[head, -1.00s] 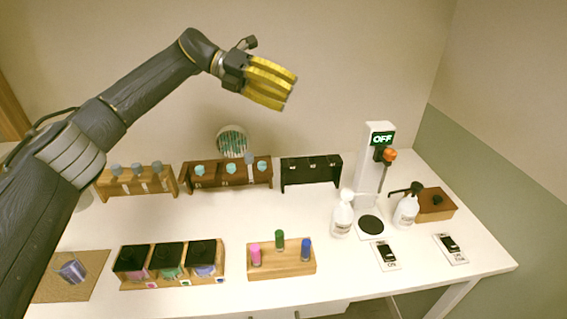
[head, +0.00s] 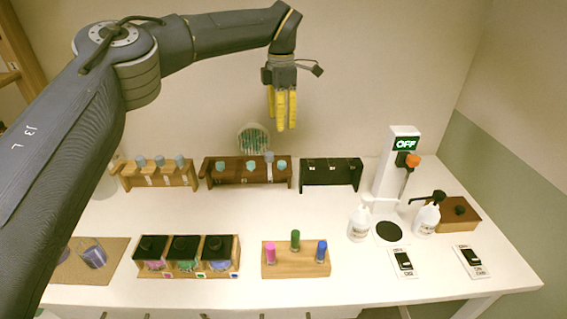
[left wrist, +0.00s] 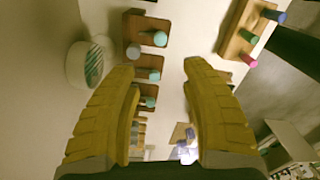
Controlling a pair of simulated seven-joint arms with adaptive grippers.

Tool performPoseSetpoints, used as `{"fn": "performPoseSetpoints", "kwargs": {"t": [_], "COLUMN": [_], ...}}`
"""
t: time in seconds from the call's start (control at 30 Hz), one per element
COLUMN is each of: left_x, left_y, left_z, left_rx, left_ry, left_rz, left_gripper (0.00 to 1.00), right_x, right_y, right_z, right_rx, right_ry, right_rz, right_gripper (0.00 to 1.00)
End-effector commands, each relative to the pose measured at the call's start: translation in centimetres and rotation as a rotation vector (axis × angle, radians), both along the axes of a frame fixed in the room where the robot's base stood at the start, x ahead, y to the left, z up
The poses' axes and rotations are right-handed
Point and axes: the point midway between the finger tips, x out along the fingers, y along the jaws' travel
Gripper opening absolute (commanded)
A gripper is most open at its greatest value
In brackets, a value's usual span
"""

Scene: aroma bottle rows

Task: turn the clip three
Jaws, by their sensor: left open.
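I cannot tell which item is the clip. A round white pot with green stripes (head: 254,139) stands behind the racks; it also shows in the left wrist view (left wrist: 84,65). A dark brown rack (head: 232,179) holds several teal- and grey-capped bottles. A black rack (head: 331,181) stands to its right. My left gripper (head: 283,124) has yellow fingers and hangs pointing down above the back of the table. In the left wrist view (left wrist: 160,66) its fingers are apart with nothing between them. My right gripper is not in view.
A light wood rack (head: 160,182) stands at left. In front are a tray of black-topped jars (head: 187,270), a block (head: 296,266) with pink, green and blue pegs, and a cork mat (head: 108,268). A dispenser stand (head: 398,150) reading OFF and pump bottles (head: 361,223) stand at right.

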Motion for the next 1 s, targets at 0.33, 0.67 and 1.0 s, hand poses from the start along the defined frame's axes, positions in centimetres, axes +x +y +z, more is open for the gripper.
{"fn": "performPoseSetpoints", "kwargs": {"t": [0.33,0.67,1.0], "left_x": [-0.1,-0.1,0.0], "left_y": [0.0,0.0,0.0], "left_z": [-6.6,-11.9,-14.6], "left_rx": [-0.003,-0.003,-0.003], "left_ry": [0.005,0.003,0.002], "left_rz": [0.000,0.001,0.001], "left_gripper": [0.46,0.46,0.46], "right_x": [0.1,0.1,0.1], "right_y": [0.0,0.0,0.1], "right_z": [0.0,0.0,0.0], "right_rx": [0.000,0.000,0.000], "right_ry": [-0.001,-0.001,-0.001], "right_rz": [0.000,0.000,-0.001], "right_gripper": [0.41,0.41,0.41]}}
